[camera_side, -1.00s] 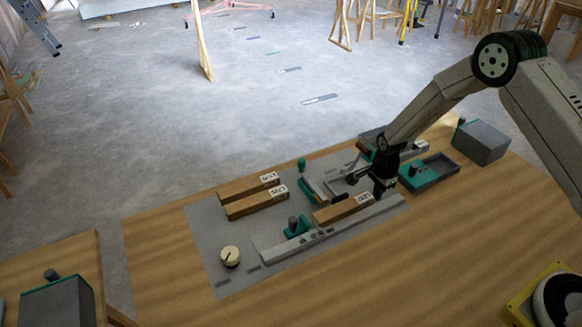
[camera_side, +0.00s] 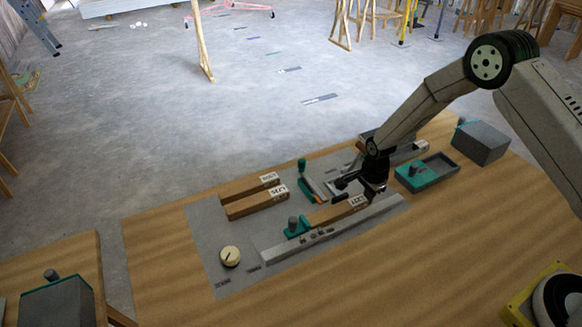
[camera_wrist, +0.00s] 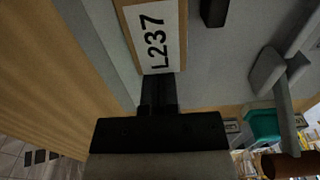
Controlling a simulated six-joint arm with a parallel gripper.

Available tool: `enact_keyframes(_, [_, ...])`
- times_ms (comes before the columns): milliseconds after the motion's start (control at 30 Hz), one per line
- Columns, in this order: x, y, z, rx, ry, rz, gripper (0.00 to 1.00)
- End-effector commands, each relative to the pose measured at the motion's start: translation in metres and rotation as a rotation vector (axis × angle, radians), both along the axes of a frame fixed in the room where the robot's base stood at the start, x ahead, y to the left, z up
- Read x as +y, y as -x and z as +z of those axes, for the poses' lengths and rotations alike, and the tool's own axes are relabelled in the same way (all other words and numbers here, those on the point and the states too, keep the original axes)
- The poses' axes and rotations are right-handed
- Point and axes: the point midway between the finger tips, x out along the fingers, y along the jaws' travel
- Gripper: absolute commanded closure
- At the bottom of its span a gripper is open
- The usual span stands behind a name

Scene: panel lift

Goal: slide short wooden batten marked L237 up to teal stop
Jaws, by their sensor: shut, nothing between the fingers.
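The short wooden batten marked L237 (camera_side: 334,213) lies along the grey metal fence strip on the panel. Its left end is at the teal stop (camera_side: 297,228); from this angle the two appear to touch, and I cannot see any gap. My gripper (camera_side: 371,196) is shut and empty, low at the batten's right, labelled end. In the wrist view the shut fingers (camera_wrist: 158,95) are at the label end of the batten (camera_wrist: 153,35), touching or very close. The stop is out of the wrist view.
Two other labelled battens (camera_side: 250,190) lie behind on the grey panel. A round cream knob (camera_side: 230,256) is at the front left. A teal-handled clamp (camera_side: 308,182) stands behind the batten. A teal and grey tray (camera_side: 427,172) and a grey box (camera_side: 482,142) are to the right.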

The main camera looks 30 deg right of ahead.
Motion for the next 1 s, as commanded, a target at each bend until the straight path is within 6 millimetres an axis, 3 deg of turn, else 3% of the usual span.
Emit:
enact_keyframes(367, [-0.005,0.000,0.000,0.000,-0.001,-0.001,1.00])
enact_keyframes(667, [-0.039,0.000,0.000,0.000,0.000,-0.005,1.00])
enact_keyframes(1000, [-0.040,-0.001,0.045,-0.003,0.000,0.000,1.00])
